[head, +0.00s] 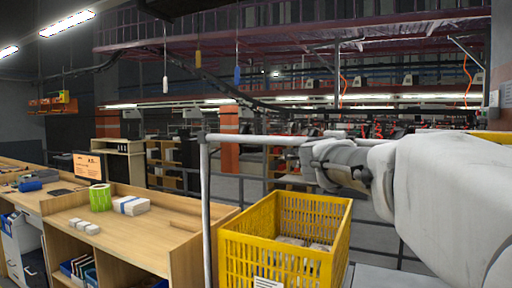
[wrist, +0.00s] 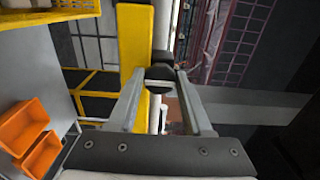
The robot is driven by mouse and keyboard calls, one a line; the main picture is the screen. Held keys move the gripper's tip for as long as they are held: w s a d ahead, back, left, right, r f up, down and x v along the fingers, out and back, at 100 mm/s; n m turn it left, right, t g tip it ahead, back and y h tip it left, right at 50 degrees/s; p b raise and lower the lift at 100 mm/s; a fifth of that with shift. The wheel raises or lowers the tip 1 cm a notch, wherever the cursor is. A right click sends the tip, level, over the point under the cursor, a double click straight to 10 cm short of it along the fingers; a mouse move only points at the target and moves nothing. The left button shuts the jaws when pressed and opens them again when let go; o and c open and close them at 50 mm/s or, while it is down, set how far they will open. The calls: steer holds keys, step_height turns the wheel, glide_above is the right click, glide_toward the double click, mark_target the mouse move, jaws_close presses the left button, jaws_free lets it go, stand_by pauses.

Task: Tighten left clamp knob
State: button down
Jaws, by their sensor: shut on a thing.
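In the wrist view, a dark round knob (wrist: 159,74) sits between the two grey fingertips of my gripper (wrist: 160,84). The fingers are shut on it, one on each side. A yellow upright (wrist: 133,42) stands just left of the knob. In the head view, my arm reaches in from the right and its wrist is near a grey rail (head: 250,139). My fingers and the knob cannot be made out there. The knob's turn position cannot be told.
A yellow crate (head: 240,258) with items inside stands below my wrist, beside a grey post (head: 206,210). A wooden bench (head: 130,235) with boxes and a green roll (head: 100,197) is on the left. Orange bins (wrist: 24,125) show at the left of the wrist view.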

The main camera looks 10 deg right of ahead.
stand_by(0.4)
steer(key=shift+c, duration=1.6)
jaws_free()
steer(key=v, duration=1.7)
steer(key=shift+s+a, duration=0.2)
